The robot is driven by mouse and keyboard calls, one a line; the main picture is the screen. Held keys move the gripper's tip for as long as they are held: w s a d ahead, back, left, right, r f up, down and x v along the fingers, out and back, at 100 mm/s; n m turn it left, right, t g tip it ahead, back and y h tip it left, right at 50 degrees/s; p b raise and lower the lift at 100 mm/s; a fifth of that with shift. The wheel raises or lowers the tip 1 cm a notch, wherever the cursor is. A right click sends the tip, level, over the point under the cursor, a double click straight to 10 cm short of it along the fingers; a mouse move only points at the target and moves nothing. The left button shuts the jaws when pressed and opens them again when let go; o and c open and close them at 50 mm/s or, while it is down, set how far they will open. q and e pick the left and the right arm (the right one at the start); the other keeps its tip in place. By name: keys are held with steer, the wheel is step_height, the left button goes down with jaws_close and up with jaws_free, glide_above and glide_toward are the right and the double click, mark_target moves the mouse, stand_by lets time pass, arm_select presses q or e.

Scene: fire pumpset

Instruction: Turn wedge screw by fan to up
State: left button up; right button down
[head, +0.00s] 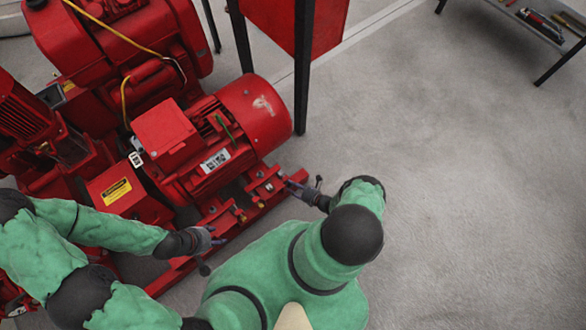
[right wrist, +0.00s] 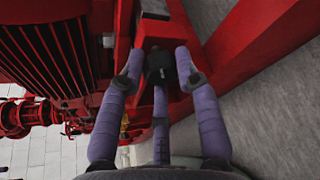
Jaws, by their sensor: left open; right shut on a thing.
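The red motor (head: 215,140) lies on a red base rail, its rounded fan end (head: 255,112) at the right. My right gripper (head: 291,186) is at the rail's end beside the fan end. In the right wrist view its purple fingers (right wrist: 158,68) are closed around a small spot on a red bracket. The screw's angle is hidden. My left gripper (head: 215,240) is open, near the rail's front edge, with no object visible in it.
A red panel (head: 300,22) on dark posts stands behind the motor. A rack with tools (head: 540,20) is at the top right. Small brass-coloured fittings (head: 240,214) sit along the rail between my grippers. The grey floor at right is clear.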

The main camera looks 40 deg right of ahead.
steer(key=c, duration=0.9)
jaws_free()
steer(key=shift+w+d+r, duration=0.1)
steer(key=shift+w+d, duration=0.1)
steer(key=shift+d, duration=0.2)
steer(key=shift+a, duration=0.15)
steer(key=shift+s, duration=0.1)
steer(key=shift+s, duration=0.1)
steer(key=v, duration=1.1)
steer(key=shift+s+r, duration=0.1)
steer(key=shift+s, duration=0.25)
